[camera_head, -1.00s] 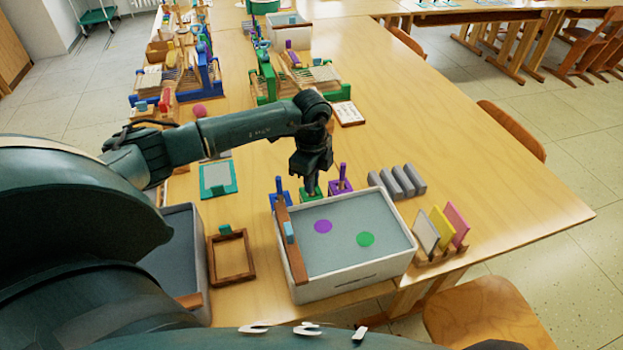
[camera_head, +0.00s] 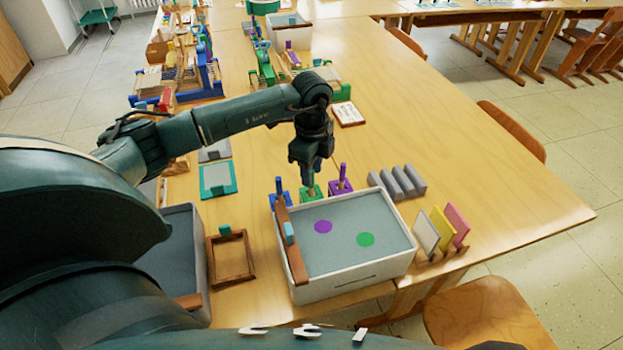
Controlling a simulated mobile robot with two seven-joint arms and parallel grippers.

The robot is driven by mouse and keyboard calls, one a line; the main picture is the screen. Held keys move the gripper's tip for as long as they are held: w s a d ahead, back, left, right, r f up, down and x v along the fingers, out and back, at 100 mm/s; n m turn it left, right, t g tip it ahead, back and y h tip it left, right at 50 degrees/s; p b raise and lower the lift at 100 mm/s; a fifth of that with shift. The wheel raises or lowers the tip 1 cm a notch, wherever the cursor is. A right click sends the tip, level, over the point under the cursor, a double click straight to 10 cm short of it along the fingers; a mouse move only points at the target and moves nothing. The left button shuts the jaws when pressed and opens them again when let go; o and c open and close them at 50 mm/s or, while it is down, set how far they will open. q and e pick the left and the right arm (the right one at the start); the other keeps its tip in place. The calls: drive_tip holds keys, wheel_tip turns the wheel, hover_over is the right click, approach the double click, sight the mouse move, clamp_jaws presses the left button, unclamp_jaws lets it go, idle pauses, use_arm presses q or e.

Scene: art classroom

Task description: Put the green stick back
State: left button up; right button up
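A green holder block (camera_head: 311,193) stands behind the white-walled bin (camera_head: 355,285), between a blue holder (camera_head: 280,200) with a blue stick and a purple holder (camera_head: 340,187) with a purple stick. My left gripper (camera_head: 311,172) points down directly above the green holder. Its dark fingers hide the space over the block. I cannot make out a separate green stick there, nor whether the fingers are open or shut. A purple disc (camera_head: 323,227) and a green disc (camera_head: 366,240) show on the bin's grey surface. My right gripper is not in view.
A wooden bar (camera_head: 292,250) lies across the bin's left side. A small wooden frame (camera_head: 231,257) is to its left. Grey blocks (camera_head: 403,183) and a rack of coloured panels (camera_head: 442,228) stand to its right. The table's right side is clear.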

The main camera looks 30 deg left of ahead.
use_arm(q)
wheel_tip(320, 180, up, 8)
drive_tip(key=shift+r, duration=0.25)
drive_tip(key=shift+s+f, duration=0.1)
idle(0.4)
